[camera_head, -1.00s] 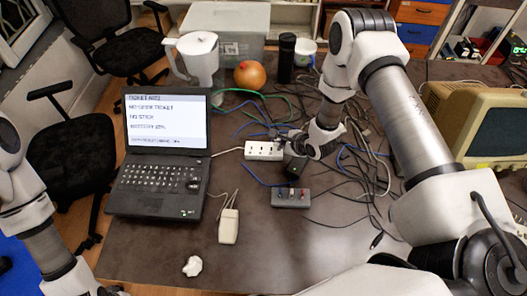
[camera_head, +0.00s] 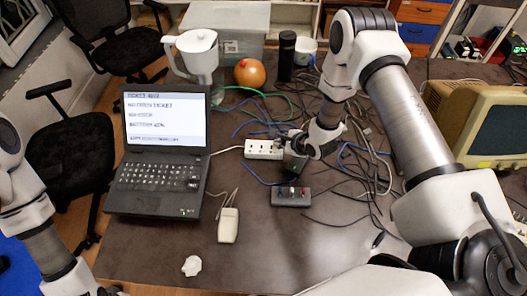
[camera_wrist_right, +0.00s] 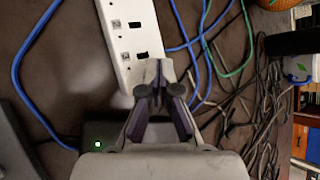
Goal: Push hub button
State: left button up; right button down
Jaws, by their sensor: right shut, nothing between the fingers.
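A dark box with a lit green light (camera_wrist_right: 98,144), which looks like the hub, shows in the right wrist view beside the lower end of a white power strip (camera_wrist_right: 129,48). In the head view the dark box (camera_head: 294,163) lies just below my right gripper (camera_head: 289,140) and is partly hidden by it. My right gripper (camera_wrist_right: 158,68) is shut and empty, with its tips over or beside the power strip's end. I cannot tell whether it touches anything. The hub's button cannot be made out. My left arm enters at the lower left; its fingers are out of view.
A laptop (camera_head: 160,150) and a white adapter (camera_head: 228,225) are to the left. Tangled cables (camera_head: 370,165) spread right, near a beige monitor (camera_head: 485,125).

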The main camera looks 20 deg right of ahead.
aim_at(280, 149)
jog(key=shift+f, duration=0.2)
dwell(0.4)
jog(key=shift+r, duration=0.65)
jog(key=shift+r, duration=0.1)
notch_tip(280, 149, up, 6)
jog(key=p, duration=0.3)
